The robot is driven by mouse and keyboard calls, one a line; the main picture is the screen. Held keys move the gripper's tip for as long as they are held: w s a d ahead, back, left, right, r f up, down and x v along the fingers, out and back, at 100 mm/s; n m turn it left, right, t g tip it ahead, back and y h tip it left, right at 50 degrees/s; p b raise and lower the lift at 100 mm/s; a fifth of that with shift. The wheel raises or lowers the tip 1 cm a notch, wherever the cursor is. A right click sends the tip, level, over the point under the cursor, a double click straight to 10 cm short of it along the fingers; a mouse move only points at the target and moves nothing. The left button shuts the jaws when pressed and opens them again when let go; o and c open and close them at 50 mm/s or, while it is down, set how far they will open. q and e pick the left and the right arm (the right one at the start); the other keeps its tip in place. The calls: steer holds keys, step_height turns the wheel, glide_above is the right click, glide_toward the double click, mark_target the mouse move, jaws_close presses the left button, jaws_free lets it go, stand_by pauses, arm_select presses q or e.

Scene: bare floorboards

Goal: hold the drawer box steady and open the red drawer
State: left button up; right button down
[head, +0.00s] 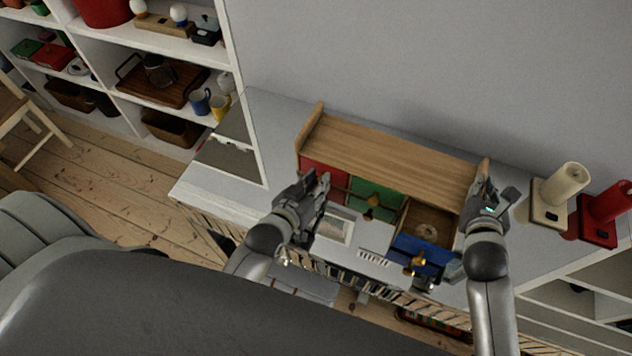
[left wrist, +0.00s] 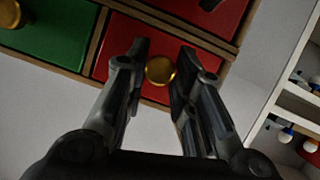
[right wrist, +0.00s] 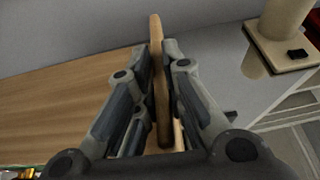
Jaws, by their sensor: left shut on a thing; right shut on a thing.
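The wooden drawer box (head: 390,155) stands on the grey top against the wall. Its red drawer (head: 322,174) is at the left end, partly hidden by my left gripper (head: 324,186); it looks closed. In the left wrist view the red drawer front (left wrist: 122,36) sits in its frame, and my left gripper is shut on its round brass knob (left wrist: 160,70). My right gripper (head: 485,184) is shut on the upright wooden side panel (right wrist: 158,70) at the box's right end, seen between the fingers in the right wrist view.
The green drawer (head: 373,198) is closed. A cream candle-like object (head: 562,186) and a red one (head: 606,207) stand to the right. White shelves (head: 232,70) are at the left.

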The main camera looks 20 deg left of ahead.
arm_select(q)
jaws_close()
steer(key=shift+s, duration=0.35)
steer(key=s, duration=0.8)
steer(key=shift+a, duration=0.35)
arm_select(e)
steer(key=shift+d, duration=0.1)
arm_select(q)
steer(key=o, duration=1)
jaws_free()
steer(key=shift+c, duration=0.2)
steer(key=shift+d, duration=0.1)
